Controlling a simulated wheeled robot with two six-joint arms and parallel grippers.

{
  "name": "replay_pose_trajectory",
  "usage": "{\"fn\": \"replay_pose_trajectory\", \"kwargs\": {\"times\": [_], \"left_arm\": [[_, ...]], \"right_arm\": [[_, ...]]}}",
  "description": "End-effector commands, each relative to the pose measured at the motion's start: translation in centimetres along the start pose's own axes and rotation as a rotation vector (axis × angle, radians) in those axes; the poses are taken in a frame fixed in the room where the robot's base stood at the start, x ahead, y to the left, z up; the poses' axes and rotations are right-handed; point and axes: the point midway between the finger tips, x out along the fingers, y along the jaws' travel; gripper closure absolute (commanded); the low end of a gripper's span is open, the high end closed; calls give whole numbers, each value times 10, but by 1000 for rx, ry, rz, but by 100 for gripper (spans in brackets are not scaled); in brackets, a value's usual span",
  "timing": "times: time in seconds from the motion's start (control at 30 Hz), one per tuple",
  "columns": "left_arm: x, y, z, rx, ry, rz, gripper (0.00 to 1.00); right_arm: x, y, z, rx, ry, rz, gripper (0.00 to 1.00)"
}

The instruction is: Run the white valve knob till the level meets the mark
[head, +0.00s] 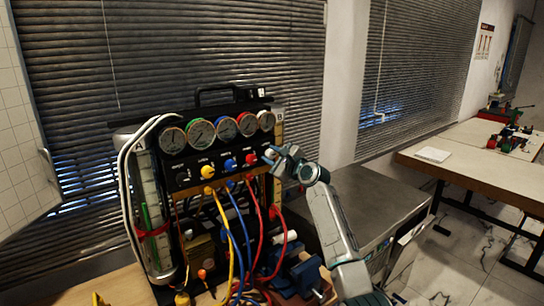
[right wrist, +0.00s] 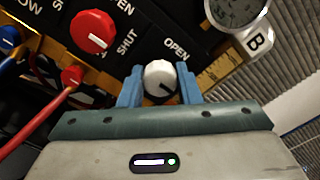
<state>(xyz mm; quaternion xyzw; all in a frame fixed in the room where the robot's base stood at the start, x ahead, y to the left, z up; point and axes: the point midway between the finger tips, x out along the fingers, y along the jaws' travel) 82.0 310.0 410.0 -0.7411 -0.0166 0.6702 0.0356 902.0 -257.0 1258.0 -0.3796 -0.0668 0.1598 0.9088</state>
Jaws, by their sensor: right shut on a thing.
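The white valve knob (right wrist: 160,78) sits at the right end of the black panel, with a dark pointer line on its face. My right gripper (right wrist: 160,88) has its blue fingers on either side of the knob and is shut on it. In the head view my right gripper (head: 272,154) reaches the panel from the right and mostly hides the knob. A sight tube (head: 151,205) on the rig's left side shows a green strip and a red band (head: 153,231). I cannot read the level exactly. My left gripper is out of view.
Red (head: 250,158), blue (head: 229,164) and yellow (head: 207,172) knobs sit left of the white one. Several round gauges (head: 201,132) line the top. Coloured hoses (head: 239,225) hang in front. A grey cabinet (head: 375,205) stands right of the rig.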

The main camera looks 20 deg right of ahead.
Motion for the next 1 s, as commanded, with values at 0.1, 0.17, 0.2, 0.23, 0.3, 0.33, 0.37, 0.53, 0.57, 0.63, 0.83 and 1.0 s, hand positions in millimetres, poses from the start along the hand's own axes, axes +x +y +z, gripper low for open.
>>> {"fn": "replay_pose_trajectory", "kwargs": {"times": [0.1,0.17,0.2,0.23,0.3,0.33,0.37,0.53,0.57,0.63,0.83,1.0], "left_arm": [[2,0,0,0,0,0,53],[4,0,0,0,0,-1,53],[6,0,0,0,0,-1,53],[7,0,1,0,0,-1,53],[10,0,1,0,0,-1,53],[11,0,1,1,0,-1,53],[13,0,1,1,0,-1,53],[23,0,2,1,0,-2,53],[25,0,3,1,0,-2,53],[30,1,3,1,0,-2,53],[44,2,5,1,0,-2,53],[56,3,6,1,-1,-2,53]], "right_arm": [[0,1,-1,-22,0,0,92],[0,1,-1,-44,0,0,92],[0,1,-1,-61,0,0,92],[0,1,-1,-77,0,0,92],[0,2,-2,-119,-1,0,92],[0,2,-2,-140,-1,0,92],[0,2,-2,-162,-1,-1,92],[0,2,-2,-312,-1,0,92],[0,2,-2,-340,-1,0,92],[0,3,-2,-407,-1,0,92],[0,3,-3,-598,0,0,92],[0,3,-3,-759,0,1,92]]}}
